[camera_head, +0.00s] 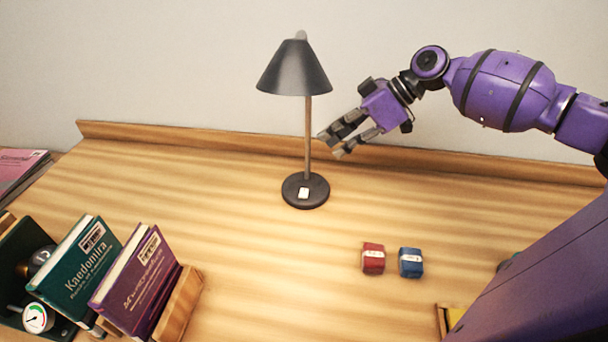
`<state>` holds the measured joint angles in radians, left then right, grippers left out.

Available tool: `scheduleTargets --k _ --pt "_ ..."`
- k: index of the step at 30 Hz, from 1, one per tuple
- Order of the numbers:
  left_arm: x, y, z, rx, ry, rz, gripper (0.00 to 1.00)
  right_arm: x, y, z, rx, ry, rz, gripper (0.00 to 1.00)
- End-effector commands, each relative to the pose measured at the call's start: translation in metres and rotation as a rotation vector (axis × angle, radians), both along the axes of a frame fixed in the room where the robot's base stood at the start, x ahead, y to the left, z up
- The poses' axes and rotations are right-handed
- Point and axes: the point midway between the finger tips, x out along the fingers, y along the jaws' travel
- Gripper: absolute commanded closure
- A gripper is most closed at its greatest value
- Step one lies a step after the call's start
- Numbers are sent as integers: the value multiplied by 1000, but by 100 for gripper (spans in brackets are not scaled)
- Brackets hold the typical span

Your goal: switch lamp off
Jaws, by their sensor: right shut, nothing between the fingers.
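A desk lamp has a dark cone shade (294,70), a thin brown pole (308,135) and a round black base (318,196) on the wooden desk. A small white switch (304,193) sits on top of the base. Whether the bulb is lit I cannot tell, as the shade hides it. My right gripper (333,147) is shut and empty. It is in the air to the right of the lamp pole, above and behind the base in the picture, apart from the switch. My left gripper is out of view.
A red block (373,258) and a blue block (411,262) lie right of centre. Green (76,262) and purple (135,278) books lean at the lower left beside a small gauge (37,318). A raised wooden edge (230,136) runs along the back. The desk around the lamp base is clear.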

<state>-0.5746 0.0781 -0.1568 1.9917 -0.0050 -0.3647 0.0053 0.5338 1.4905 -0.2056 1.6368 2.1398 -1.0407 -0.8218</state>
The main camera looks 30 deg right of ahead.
Motion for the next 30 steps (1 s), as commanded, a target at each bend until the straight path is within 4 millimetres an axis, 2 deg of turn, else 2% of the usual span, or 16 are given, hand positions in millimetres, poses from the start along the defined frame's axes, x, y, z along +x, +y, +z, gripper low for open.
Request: scheduleTargets --k 8,21,24,30 --pt "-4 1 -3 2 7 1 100 6 11 -11 2 0 1 100" --pt "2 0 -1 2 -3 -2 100 35 67 -73 1 0 2 100" --pt "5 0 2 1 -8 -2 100 31 65 -89 1 1 -1 100" --pt "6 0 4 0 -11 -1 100 30 66 -106 -1 0 -1 100"
